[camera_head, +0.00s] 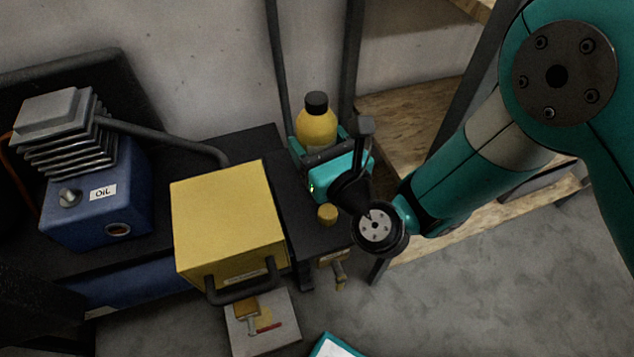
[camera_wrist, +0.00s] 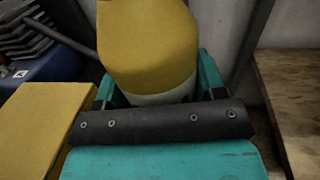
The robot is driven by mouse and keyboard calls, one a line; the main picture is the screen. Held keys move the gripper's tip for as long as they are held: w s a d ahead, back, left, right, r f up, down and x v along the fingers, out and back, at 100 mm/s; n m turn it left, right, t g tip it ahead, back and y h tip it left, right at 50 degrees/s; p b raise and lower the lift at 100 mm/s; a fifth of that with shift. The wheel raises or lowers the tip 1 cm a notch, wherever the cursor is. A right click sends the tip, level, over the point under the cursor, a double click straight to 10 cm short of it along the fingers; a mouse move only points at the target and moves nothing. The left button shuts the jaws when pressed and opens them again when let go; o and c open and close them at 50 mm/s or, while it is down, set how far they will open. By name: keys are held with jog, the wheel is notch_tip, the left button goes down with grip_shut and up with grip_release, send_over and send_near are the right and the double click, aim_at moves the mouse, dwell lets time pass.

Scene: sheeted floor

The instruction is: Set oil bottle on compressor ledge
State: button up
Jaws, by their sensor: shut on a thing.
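The oil bottle (camera_head: 317,130) is yellow with a black cap and stands upright near the back right end of the black compressor ledge (camera_head: 312,228). My gripper (camera_head: 315,143) is shut on it, with a teal finger on each side. In the wrist view, the bottle (camera_wrist: 150,45) fills the space between the fingers, and a pale band shows low on it. My gripper hides the bottle's base, so I cannot tell whether it touches the ledge. The blue compressor (camera_head: 98,205) with an "OIL" label and a finned grey head stands at the left.
A yellow box (camera_head: 228,225) with a black handle takes up the ledge's middle, left of my gripper. A yellow knob (camera_head: 327,214) is close below my gripper. Dark upright posts (camera_head: 352,60) and the wall are behind the bottle. Wooden boards (camera_head: 410,110) lie to the right.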

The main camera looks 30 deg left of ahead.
notch_tip(320, 180, down, 7)
jog(key=b, duration=0.5)
jog(key=shift+r, duration=0.15)
jog(key=o, duration=1.4)
